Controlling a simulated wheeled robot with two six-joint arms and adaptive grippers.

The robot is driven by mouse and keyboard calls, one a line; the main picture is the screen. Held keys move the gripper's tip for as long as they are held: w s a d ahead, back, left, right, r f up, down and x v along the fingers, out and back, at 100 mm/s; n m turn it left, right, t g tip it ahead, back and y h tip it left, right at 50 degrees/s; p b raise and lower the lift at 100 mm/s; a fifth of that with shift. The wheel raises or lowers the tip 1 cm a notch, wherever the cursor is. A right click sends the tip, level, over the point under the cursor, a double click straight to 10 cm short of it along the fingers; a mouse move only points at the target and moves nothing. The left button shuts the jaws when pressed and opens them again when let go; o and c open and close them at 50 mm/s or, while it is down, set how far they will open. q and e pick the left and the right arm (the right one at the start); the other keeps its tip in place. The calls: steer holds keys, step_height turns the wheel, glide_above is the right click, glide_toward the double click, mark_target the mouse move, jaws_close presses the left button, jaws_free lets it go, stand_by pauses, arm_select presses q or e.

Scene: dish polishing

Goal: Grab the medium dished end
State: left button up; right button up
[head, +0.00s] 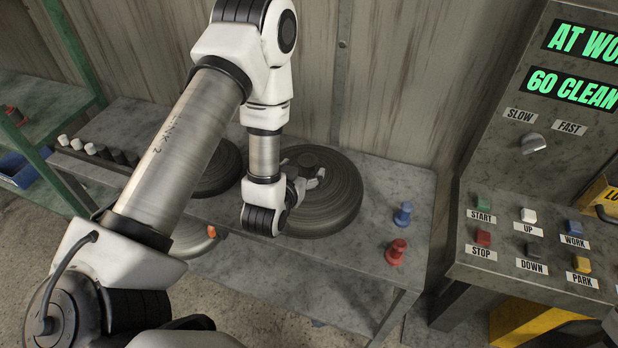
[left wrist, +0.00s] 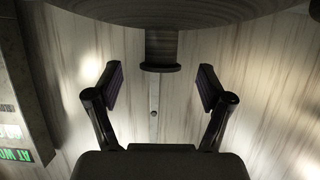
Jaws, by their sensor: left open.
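A round dark-grey dished end (head: 335,205) with a central knob (head: 307,160) lies on the grey table, partly behind my left arm. A second dished end (head: 222,172) lies to its left, largely hidden by the arm. I cannot tell for sure which is the medium one. My left gripper (head: 312,179) is open beside the knob of the right dished end. In the left wrist view, that dished end (left wrist: 190,22) fills the top, and its knob (left wrist: 161,48) points between the spread fingers (left wrist: 160,86), which do not touch it. My right gripper is out of view.
Blue (head: 403,214) and red (head: 397,251) knobbed pieces stand at the table's right end. Several small white and black pieces line its left end. A control panel (head: 520,250) stands at right, a wooden wall behind. Another round part (head: 192,240) is low, behind my arm.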

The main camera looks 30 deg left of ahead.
arm_select(q)
steer(key=p+x, duration=0.1)
steer(key=x, duration=0.4)
steer(key=shift+a+f, duration=0.15)
steer(key=shift+f, duration=0.1)
steer(key=shift+s+r, duration=0.2)
steer(key=c, duration=0.4)
steer(key=shift+s, duration=0.1)
steer(key=c, duration=1.1)
steer(key=shift+r, duration=0.1)
jaws_close()
